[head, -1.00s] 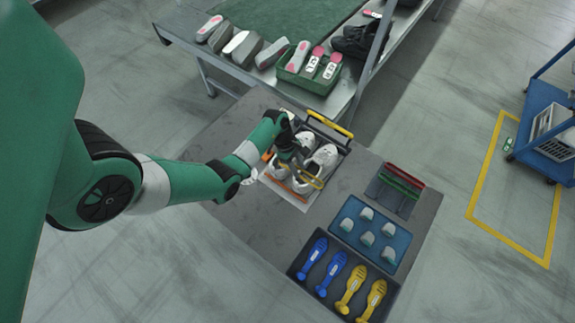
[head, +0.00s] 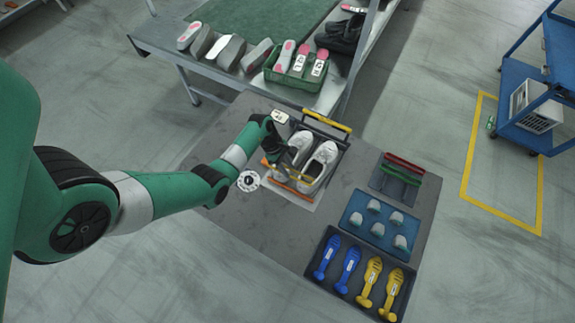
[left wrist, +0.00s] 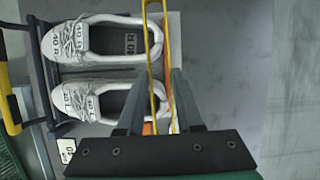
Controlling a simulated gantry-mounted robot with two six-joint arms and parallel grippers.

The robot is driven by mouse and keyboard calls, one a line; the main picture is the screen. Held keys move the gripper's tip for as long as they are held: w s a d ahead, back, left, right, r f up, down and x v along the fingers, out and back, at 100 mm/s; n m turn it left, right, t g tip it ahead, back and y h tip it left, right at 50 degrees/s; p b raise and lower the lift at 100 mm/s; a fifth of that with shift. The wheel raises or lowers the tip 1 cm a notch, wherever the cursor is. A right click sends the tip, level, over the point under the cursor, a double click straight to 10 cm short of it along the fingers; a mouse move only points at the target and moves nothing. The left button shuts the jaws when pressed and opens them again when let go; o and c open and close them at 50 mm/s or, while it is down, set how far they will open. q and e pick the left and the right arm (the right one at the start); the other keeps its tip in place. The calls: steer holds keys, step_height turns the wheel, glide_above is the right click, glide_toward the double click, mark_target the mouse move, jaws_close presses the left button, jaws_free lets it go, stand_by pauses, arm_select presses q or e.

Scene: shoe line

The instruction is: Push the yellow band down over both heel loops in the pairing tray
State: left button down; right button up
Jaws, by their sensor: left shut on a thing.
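Two white shoes stand side by side in the pairing tray (left wrist: 42,75), the left one (head: 300,143) and the right one (head: 322,163). Their heels are at the tray's front, by an orange bar (head: 294,188). My left gripper (head: 286,167) is at the heels, shut on the yellow band (left wrist: 154,45). In the left wrist view the band is a long narrow loop between the fingers, lying across the view beside both heels. The heel loops are hidden, so I cannot tell whether the band is around them. My right gripper is not in view.
The tray has a yellow handle (head: 327,122) at its back. A round white disc (head: 248,181) lies left of it. To the right are a rack with red and green bars (head: 402,167), a blue tray (head: 353,222) of grey pieces and a dark tray (head: 330,285) of shoe-trees.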

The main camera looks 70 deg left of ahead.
arm_select(q)
steer(key=shift+f+b, duration=1.15)
steer(key=shift+f, duration=0.35)
steer(key=shift+f, duration=0.25)
steer(key=shift+c, duration=2.4)
jaws_free()
steer(key=shift+r, duration=0.1)
step_height(320, 180, up, 9)
steer(key=p, duration=0.9)
